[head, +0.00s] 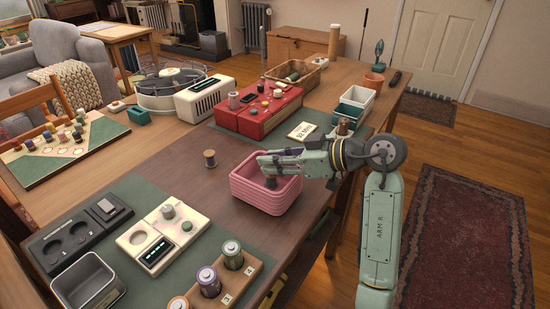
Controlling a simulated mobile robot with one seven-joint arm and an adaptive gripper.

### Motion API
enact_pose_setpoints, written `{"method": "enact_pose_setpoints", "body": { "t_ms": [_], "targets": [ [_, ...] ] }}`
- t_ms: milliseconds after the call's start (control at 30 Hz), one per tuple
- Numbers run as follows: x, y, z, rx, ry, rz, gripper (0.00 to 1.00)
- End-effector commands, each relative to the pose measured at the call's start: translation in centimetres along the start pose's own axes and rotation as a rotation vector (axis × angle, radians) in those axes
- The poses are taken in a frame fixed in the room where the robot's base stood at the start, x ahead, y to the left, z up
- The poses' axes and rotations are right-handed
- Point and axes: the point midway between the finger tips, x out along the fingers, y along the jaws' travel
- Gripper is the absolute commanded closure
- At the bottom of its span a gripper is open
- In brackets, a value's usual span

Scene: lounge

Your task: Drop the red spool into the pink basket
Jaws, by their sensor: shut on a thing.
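The pink basket (264,203) stands near the right edge of the dark table, with ribbed sides and an open top. A brown spool (210,158) stands on bare wood left of the basket.
Several coloured spools stand on a patterned board (65,158) at left. A red box (257,119) stands behind the basket, with a small sign (301,131) nearby. In front are a wooden battery holder (236,277), a cream scale (159,239) and a grey metal bin (88,285).

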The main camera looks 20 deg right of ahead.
Motion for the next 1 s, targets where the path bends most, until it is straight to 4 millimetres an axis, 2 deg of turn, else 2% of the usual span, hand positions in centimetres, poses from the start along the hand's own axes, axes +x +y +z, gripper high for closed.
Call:
{"method": "enact_pose_setpoints", "body": {
  "t_ms": [133, 167, 500, 833, 1000],
  "targets": [
    [0.0, 0.0, -0.1, 0.000, 0.000, 0.000, 0.92],
    [0.0, 0.0, -0.1, 0.000, 0.000, 0.000, 0.74],
    [0.0, 0.0, -0.1, 0.000, 0.000, 0.000, 0.52],
    [-0.3, 0.0, -0.1, 0.000, 0.000, 0.000, 0.52],
    [-2.5, 0.1, -0.1, 0.000, -0.001, 0.004, 0.52]
  ]
}}
